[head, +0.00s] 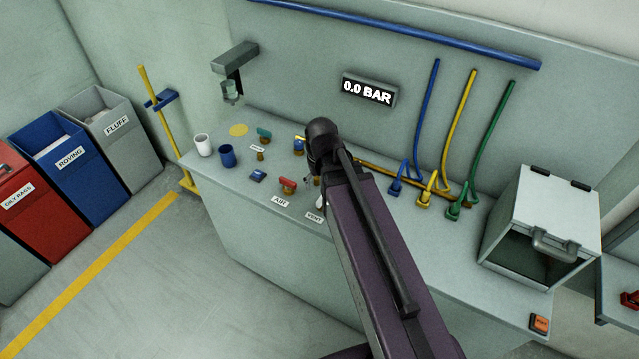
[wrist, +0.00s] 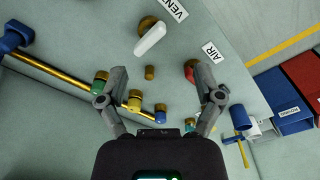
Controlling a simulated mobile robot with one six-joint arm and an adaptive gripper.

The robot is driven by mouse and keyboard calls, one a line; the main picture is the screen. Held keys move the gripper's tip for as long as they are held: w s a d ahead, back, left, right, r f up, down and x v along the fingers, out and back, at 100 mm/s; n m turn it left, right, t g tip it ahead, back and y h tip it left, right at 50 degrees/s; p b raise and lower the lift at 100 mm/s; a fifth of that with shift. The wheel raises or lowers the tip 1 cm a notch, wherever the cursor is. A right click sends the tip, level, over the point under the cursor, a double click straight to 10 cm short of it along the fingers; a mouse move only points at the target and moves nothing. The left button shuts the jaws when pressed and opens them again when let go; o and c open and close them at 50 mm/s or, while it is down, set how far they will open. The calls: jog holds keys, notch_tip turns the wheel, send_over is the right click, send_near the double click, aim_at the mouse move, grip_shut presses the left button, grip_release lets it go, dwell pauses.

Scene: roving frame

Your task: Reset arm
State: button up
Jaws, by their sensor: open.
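In the wrist view my gripper (wrist: 161,78) is open, its two fingers spread wide above the bench with nothing held between them. A small brass stub (wrist: 150,72) shows between the fingers. The white-handled VENT valve (wrist: 150,38) lies beyond it, and the red AIR valve (wrist: 190,72) is beside the right finger. In the head view my arm (head: 365,240) reaches up from the bottom over the middle of the bench and hides most of the gripper. The AIR valve also shows there (head: 287,186), left of the arm.
The bench (head: 250,225) holds a white cup (head: 203,145), a blue cup (head: 227,155), and a grey box (head: 540,225) at right. Blue, yellow and green pipes (head: 462,125) rise behind. A display (head: 369,91) reads 0.0 BAR. Bins (head: 75,150) stand left; the floor before the bench is clear.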

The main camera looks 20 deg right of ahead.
jog(key=shift+m+g, duration=0.3)
jog(key=s, duration=0.4)
jog(key=shift+s+f+b, duration=0.2)
jog(key=shift+f+b, duration=0.15)
